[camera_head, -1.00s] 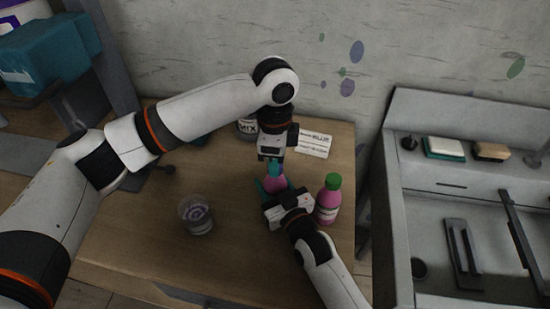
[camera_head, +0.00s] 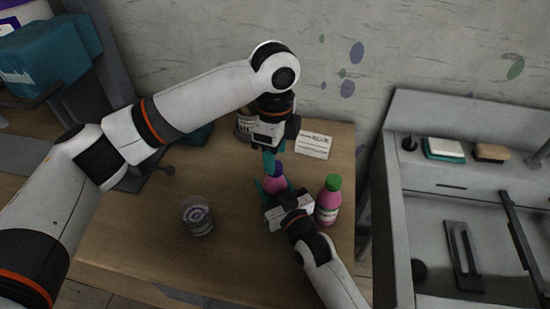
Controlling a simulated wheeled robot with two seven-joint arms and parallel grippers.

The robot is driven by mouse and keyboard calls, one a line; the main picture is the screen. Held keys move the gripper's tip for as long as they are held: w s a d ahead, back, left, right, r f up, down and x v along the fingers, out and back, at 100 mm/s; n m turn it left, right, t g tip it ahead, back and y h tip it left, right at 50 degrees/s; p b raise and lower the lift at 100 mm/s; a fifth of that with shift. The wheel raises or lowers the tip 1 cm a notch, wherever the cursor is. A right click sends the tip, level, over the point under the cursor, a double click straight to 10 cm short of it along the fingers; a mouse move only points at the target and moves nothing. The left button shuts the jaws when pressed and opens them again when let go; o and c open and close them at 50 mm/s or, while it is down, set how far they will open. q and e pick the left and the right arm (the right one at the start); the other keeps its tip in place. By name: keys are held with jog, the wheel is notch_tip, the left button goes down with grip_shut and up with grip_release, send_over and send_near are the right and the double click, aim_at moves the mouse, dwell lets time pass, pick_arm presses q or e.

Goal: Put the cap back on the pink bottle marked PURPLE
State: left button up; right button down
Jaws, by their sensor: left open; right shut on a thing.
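The pink bottle (camera_head: 275,184) stands near the middle of the wooden table, its lower part hidden by my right gripper (camera_head: 273,191). My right gripper is shut on it. A purple cap (camera_head: 278,170) shows at the top of this bottle, seemingly seated on its neck. My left gripper (camera_head: 271,158) is open, just above and left of the cap, with its teal fingers pointing down. I cannot tell whether a finger touches the cap. The bottle's label is hidden.
A pink bottle with a green cap (camera_head: 329,199) stands close to the right of my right gripper. A clear cup (camera_head: 197,215) stands at the left. A white label card (camera_head: 313,145) and a jar (camera_head: 243,129) are behind. The front table area is clear.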

pick_arm(q)
jog(key=shift+r, duration=0.9)
jog(key=shift+c, duration=0.4)
notch_tip(320, 180, up, 2)
jog(key=n, duration=0.5)
jog(key=shift+n, duration=0.4)
jog(key=n, duration=0.1)
jog(key=r+n, duration=0.1)
jog(key=n, duration=0.3)
jog(key=shift+r, duration=0.25)
jog(key=shift+f, duration=4.05)
